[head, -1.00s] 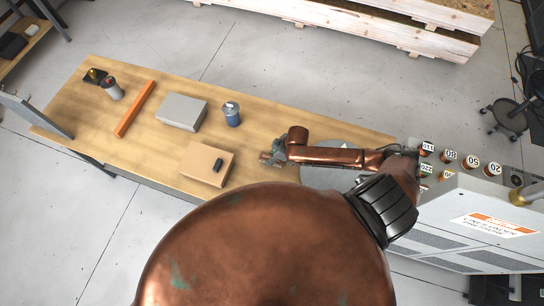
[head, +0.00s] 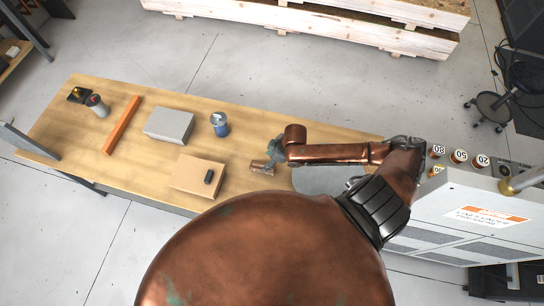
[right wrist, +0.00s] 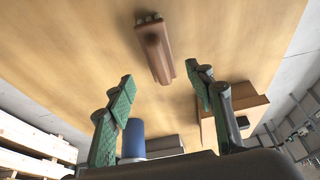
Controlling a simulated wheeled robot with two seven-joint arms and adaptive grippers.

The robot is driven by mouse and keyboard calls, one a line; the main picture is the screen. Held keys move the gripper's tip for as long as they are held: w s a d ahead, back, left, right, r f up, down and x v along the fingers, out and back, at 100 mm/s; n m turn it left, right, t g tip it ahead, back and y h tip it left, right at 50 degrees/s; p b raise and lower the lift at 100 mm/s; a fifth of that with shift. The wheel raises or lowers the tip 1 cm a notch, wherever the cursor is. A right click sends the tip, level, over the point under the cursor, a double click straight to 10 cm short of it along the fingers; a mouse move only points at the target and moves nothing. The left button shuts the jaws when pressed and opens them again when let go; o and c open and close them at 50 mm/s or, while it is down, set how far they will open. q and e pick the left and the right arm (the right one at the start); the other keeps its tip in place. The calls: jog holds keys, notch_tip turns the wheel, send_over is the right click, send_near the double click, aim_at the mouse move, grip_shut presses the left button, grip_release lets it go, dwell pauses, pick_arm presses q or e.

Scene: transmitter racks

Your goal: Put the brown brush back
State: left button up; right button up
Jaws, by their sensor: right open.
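The brown brush (head: 262,167) lies on the wooden table (head: 120,165), right of the cardboard box in the head view. In the right wrist view the brush (right wrist: 155,50) is on the table just past the fingertips. My right gripper (head: 276,149) is beside the brush in the head view. In the right wrist view my right gripper (right wrist: 160,76) is open, its green fingers wide apart with nothing between them. The fingers look apart from the brush. My left gripper is not in view.
The cardboard box (head: 190,181) bears a small black object (head: 209,177). A blue can (head: 220,127), grey box (head: 169,124), orange bar (head: 123,126) and grey-red can (head: 97,106) stand farther left. A grey cabinet with knobs (head: 460,218) is at the right. Wooden crates (head: 330,25) are behind.

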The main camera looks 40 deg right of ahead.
jog(key=shift+v, duration=2.65)
